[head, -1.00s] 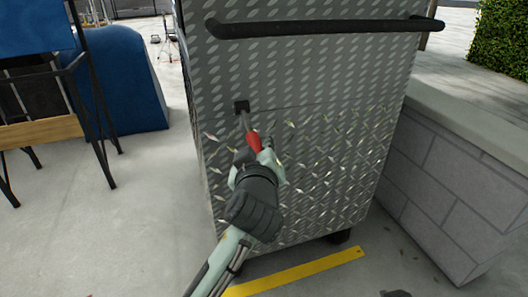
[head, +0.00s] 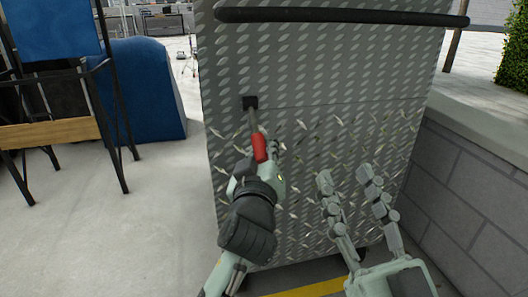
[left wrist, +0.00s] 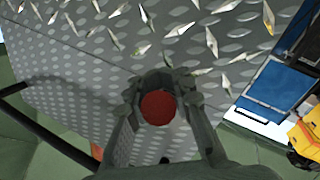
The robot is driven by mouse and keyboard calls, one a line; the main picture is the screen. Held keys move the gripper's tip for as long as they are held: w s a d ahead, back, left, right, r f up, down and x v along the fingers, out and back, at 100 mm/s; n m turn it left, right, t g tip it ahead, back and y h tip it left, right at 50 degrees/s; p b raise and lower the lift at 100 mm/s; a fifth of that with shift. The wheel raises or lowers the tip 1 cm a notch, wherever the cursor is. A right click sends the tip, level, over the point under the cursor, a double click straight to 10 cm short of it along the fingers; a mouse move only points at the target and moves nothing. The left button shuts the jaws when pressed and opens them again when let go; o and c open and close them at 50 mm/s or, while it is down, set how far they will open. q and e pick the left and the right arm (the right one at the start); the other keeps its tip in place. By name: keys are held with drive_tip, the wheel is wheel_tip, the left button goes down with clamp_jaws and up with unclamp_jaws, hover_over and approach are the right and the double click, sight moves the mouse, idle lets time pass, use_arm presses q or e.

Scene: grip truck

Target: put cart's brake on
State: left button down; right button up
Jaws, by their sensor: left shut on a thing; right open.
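The cart (head: 310,120) is a tall box of grey diamond plate with a black push bar (head: 340,16) across its top. A brake lever with a red grip (head: 259,147) comes out of a small black square mount (head: 250,102) on the cart's face. My left gripper (head: 262,165) is shut on the lever near the red grip. In the left wrist view the red end (left wrist: 158,107) sits between the two fingers. My right gripper (head: 350,185) is open and empty, in front of the cart's lower right.
A low grey block wall (head: 465,190) stands close along the cart's right side. A blue rounded object (head: 148,90) and a black-framed chair (head: 50,133) are at the left. A yellow strip (head: 305,290) lies on the floor. Bare floor is free at the left.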

use_arm(q)
drive_tip(key=shift+f, duration=0.15)
use_arm(e)
drive_tip(key=shift+s+r, duration=0.2)
drive_tip(key=shift+r, duration=0.1)
use_arm(q)
drive_tip(key=c, duration=1.3)
unclamp_jaws()
